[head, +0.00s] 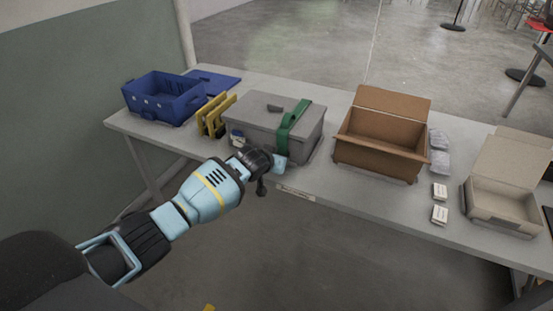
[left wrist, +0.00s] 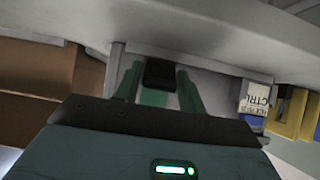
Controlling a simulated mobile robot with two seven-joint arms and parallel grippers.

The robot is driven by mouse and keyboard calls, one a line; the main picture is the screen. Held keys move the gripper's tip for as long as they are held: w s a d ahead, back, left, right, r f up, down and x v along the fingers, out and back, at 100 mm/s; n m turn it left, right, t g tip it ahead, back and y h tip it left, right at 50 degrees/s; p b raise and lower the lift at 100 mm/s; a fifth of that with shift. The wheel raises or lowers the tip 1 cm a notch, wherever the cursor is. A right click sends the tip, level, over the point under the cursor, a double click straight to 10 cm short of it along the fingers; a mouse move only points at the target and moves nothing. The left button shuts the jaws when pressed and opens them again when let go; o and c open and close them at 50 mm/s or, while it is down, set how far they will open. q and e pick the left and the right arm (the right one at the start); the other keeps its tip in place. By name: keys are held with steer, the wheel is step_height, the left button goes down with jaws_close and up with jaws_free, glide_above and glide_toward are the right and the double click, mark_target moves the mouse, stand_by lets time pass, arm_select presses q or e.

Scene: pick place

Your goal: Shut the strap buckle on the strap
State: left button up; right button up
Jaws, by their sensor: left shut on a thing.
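A green strap (head: 291,122) runs over the lid and down the front of a grey case (head: 252,122) on the table. A dark block that looks like the strap buckle (left wrist: 160,73) shows in the left wrist view, with green strap (left wrist: 154,97) beside it. My left gripper (head: 279,161) is at the case's front, at the strap's lower end. Its two fingers (left wrist: 160,84) are on either side of the dark block and shut on it. In the head view the buckle is hidden by the gripper. I cannot tell whether the buckle is latched. My right gripper is not in view.
A blue crate (head: 163,98) and yellow pieces (head: 216,113) stand left of the case. An open brown box (head: 380,133) stands to its right, then small white boxes (head: 440,203) and an open pale box (head: 505,187).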

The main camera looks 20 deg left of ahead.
arm_select(q)
steer(key=o, duration=1)
steer(key=shift+c, duration=0.2)
steer(key=p+v, duration=0.2)
steer(key=v, duration=0.4)
steer(key=shift+w+r, duration=0.15)
steer(key=shift+s+r, duration=0.15)
steer(key=shift+s, duration=0.3)
steer(key=shift+s+r, duration=0.2)
steer(key=shift+s, duration=0.2)
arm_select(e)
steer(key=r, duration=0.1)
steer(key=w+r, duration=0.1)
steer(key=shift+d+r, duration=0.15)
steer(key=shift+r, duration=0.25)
